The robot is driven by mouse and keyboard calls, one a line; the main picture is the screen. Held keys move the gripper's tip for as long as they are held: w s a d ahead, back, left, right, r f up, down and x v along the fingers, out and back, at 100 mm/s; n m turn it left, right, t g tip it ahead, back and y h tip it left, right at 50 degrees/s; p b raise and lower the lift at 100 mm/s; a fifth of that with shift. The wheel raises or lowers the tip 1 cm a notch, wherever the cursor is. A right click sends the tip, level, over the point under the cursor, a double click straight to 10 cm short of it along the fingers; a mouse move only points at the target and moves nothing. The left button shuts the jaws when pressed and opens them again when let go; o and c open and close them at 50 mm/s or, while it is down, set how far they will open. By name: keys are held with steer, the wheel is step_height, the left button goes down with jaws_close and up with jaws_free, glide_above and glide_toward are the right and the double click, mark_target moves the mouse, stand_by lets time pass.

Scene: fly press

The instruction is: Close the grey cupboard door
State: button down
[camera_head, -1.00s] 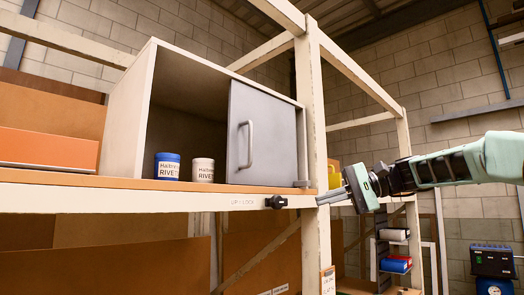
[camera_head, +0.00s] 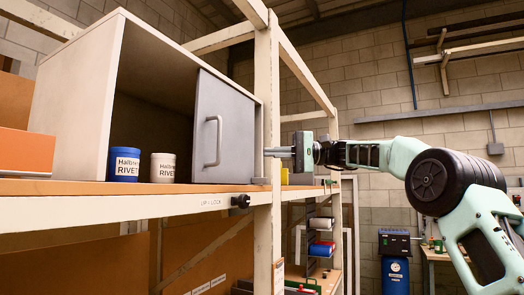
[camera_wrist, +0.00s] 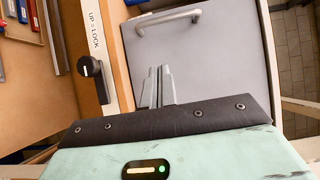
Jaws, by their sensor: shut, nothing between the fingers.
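The white cupboard (camera_head: 78,95) stands on the shelf. Its grey door (camera_head: 236,130) covers the right part of the front, and the left part is open, with a dark inside. The door has an upright bar handle (camera_head: 219,140) near its left edge; the handle also shows in the wrist view (camera_wrist: 168,18). My gripper (camera_head: 268,152) is shut and empty. Its fingers point left across the pale post, just right of the door and apart from the handle. In the wrist view its fingers (camera_wrist: 158,72) show in front of the grey door panel (camera_wrist: 215,60).
A blue tin (camera_head: 124,164) and a white tin (camera_head: 163,168) stand at the cupboard's open left part. A black knob (camera_head: 241,201) beside the "UP = LOCK" label is on the shelf's front edge. The pale upright post (camera_head: 266,225) stands right of the door.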

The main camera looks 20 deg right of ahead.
steer(key=a+p, duration=0.3)
steer(key=a, duration=0.8)
steer(key=shift+p, duration=0.4)
steer(key=s+a+b, duration=1.3)
steer(key=s+a, duration=0.1)
steer(key=a, duration=0.2)
steer(key=shift+s+a+b, duration=0.3)
steer(key=shift+b, duration=0.1)
